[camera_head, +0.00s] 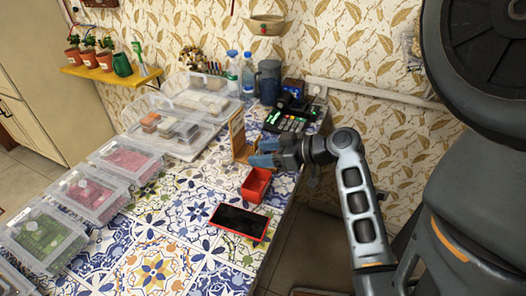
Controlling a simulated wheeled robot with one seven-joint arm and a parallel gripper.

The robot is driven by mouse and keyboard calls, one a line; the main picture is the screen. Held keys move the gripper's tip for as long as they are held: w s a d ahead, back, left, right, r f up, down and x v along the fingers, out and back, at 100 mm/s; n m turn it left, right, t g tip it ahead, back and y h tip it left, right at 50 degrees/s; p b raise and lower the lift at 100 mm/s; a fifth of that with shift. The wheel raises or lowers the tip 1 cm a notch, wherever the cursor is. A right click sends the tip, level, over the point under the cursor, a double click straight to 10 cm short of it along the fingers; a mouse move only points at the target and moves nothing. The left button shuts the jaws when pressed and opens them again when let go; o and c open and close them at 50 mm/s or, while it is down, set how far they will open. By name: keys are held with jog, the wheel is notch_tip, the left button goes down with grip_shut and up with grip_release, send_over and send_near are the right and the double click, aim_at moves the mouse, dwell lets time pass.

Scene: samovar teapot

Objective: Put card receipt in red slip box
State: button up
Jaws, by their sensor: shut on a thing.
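The red slip box (256,184) is a small, open-topped red box near the right edge of the tiled counter. My gripper (262,152), with blue fingers, is above and behind the box in the picture, coming in from the right. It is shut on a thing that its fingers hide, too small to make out. I cannot clearly make out the card receipt anywhere on the counter.
A wooden stand (240,140) is close to the left of my gripper. A card terminal (291,118) is behind it. A black tablet with red edges (240,221) lies in front of the box. Clear lidded bins (125,160) line the left side.

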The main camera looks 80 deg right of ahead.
jog(key=shift+f+b, duration=3.05)
jog(key=shift+f, duration=0.95)
jog(key=o, duration=1.1)
jog(key=shift+o, duration=0.2)
jog(key=shift+o, duration=1)
jog(key=shift+r, duration=0.1)
